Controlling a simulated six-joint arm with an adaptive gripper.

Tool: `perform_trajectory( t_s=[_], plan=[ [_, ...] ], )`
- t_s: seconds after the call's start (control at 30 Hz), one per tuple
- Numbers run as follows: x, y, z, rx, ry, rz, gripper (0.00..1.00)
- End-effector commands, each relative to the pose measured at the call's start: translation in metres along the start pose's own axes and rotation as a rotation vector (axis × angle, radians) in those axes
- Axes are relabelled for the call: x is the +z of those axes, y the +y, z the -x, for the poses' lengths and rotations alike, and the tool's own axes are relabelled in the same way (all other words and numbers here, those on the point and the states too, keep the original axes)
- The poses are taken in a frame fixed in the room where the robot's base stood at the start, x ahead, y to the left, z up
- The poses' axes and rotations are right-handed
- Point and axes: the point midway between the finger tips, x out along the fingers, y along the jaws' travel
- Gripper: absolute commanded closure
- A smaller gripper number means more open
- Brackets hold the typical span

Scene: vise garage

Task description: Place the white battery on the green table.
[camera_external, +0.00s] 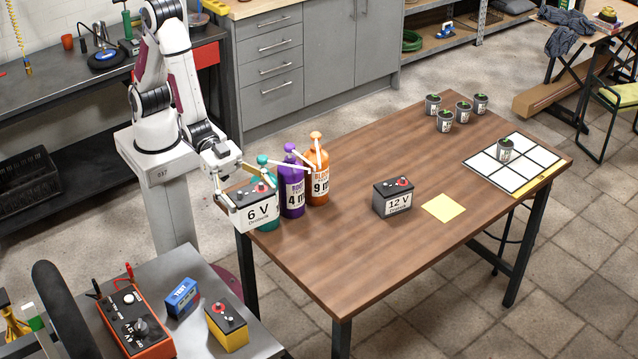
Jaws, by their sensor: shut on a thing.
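The white battery (258,214), marked 6 V with a dark top and red caps, is held by my gripper (249,188). My gripper is shut on it, with the fingers around its upper part. The battery appears near the left corner of the brown wooden table (350,255), in front of a teal pump bottle (264,164) that it partly hides. I cannot tell how high above the table it is. No clearly green table shows; a grey table (245,335) stands at the front left.
Purple (292,190) and orange (318,172) bottles stand right beside the battery. A grey 12 V battery (393,198), a yellow note (443,208), several small cans and a white grid board (518,168) are on the brown table. The grey table bears a yellow battery (233,338), a blue box (182,298) and an orange device (150,340).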

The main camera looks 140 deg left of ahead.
Motion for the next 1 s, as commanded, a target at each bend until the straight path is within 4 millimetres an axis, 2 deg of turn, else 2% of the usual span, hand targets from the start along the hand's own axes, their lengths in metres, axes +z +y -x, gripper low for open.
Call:
perform_trajectory(
  t_s=[0.73,1.0],
  plan=[
    [-0.005,0.000,0.000,0.000,0.009,0.000,0.81],
    [-0.019,0.000,0.002,0.000,0.012,0.000,0.81]
  ],
)
